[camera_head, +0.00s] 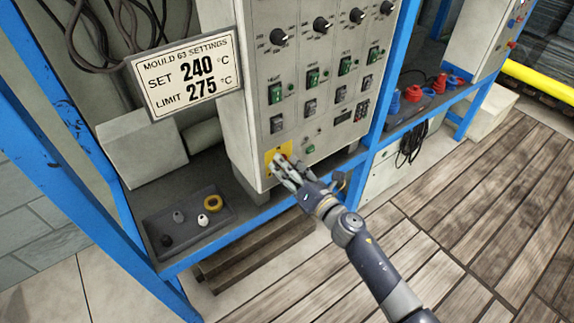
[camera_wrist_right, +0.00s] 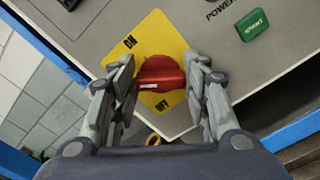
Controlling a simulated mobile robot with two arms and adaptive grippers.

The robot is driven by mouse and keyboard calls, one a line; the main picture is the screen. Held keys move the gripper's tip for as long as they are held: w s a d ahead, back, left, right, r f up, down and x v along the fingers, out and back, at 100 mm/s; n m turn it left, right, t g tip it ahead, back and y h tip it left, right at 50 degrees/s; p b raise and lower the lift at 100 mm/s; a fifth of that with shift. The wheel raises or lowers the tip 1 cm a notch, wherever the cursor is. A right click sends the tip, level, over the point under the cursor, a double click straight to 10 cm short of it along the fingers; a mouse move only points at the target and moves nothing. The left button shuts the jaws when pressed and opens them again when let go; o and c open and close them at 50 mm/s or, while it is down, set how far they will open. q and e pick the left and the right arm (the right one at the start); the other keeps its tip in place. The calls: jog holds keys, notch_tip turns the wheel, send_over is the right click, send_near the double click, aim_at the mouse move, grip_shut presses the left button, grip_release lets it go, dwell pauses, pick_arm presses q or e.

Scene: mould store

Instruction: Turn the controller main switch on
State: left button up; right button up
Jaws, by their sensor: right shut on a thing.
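The controller (camera_head: 240,100) is a grey cabinet with a yellow plate (camera_head: 271,156) low on its front left. In the right wrist view the yellow plate (camera_wrist_right: 163,32) reads ON towards the upper left and OFF below. The red main switch knob (camera_wrist_right: 160,72) sits in the middle of it, with a small white mark on its lower left side. My right gripper (camera_wrist_right: 160,68) has its fingers on both sides of the knob and is shut on it. In the head view my right gripper (camera_head: 282,168) hides the knob. My left gripper is not in view.
A settings sign (camera_head: 185,72) reads SET 240, LIMIT 275. A dark tray (camera_head: 187,232) with small parts stands at the lower left. Blue rack posts (camera_head: 392,75) flank the cabinet. The wooden floor (camera_head: 480,220) is clear.

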jog(key=m+p, duration=0.1)
jog(key=m, duration=0.4)
jog(key=m+p, duration=0.1)
jog(key=m, duration=0.4)
jog(key=shift+w+d+f+m, duration=0.1)
jog(key=shift+d+f+m, duration=0.05)
jog(key=shift+m, duration=0.15)
dwell(0.4)
jog(key=o, duration=1.1)
jog(key=shift+c, duration=0.2)
jog(key=shift+f, duration=0.1)
jog(key=v, duration=1.2)
